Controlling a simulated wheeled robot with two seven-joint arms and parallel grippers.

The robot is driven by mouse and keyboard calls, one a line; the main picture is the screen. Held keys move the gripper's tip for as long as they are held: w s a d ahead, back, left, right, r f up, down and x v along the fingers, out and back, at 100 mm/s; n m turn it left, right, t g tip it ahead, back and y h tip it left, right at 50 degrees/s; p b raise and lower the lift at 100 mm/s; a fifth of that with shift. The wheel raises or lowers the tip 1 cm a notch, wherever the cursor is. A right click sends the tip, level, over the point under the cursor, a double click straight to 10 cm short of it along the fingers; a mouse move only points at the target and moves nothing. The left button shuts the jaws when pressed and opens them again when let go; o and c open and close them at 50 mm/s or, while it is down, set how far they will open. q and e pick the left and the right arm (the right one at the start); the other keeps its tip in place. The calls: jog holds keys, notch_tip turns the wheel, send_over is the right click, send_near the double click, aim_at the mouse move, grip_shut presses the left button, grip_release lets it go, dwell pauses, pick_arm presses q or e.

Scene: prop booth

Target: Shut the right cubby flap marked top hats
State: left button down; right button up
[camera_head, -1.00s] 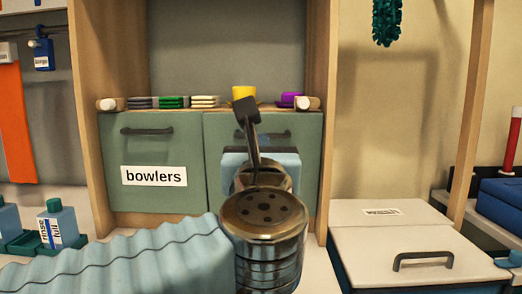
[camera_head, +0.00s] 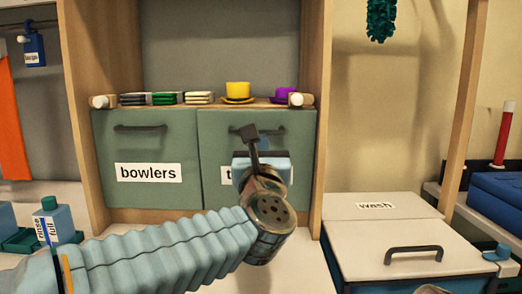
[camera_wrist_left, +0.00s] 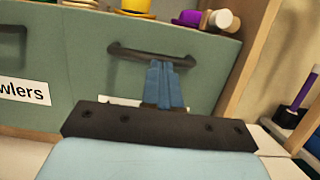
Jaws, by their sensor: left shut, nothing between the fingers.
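The right cubby flap (camera_head: 216,141) is a grey-green panel with a dark bar handle, below the hat shelf. It stands upright and looks about level with the left flap. Its white label (camera_head: 226,174) is mostly hidden behind my left gripper (camera_head: 262,158); only a "t" shows. In the left wrist view the flap (camera_wrist_left: 205,55) fills the middle, with its handle (camera_wrist_left: 135,52). My left gripper's blue fingers (camera_wrist_left: 165,66) are together and empty, in front of the flap by the handle's right part. I cannot tell whether they touch it. My right gripper is not in view.
The left flap (camera_head: 113,147) is labelled bowlers. Hats, including a yellow one (camera_head: 238,90) and a purple one (camera_head: 285,93), sit on the shelf above. Wooden posts flank the cubby. A white-lidded "wash" bin (camera_head: 350,238) stands at right, a blue bottle (camera_head: 55,222) at left.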

pick_arm(q)
jog(key=shift+w+r, duration=0.2)
jog(key=shift+w, duration=0.4)
jog(key=shift+w+a+r, duration=0.1)
jog(key=shift+w+r, duration=0.3)
jog(key=shift+w, duration=0.2)
jog(key=shift+w+a+r, duration=0.1)
jog(key=shift+w+r, duration=0.25)
jog(key=shift+w, duration=0.25)
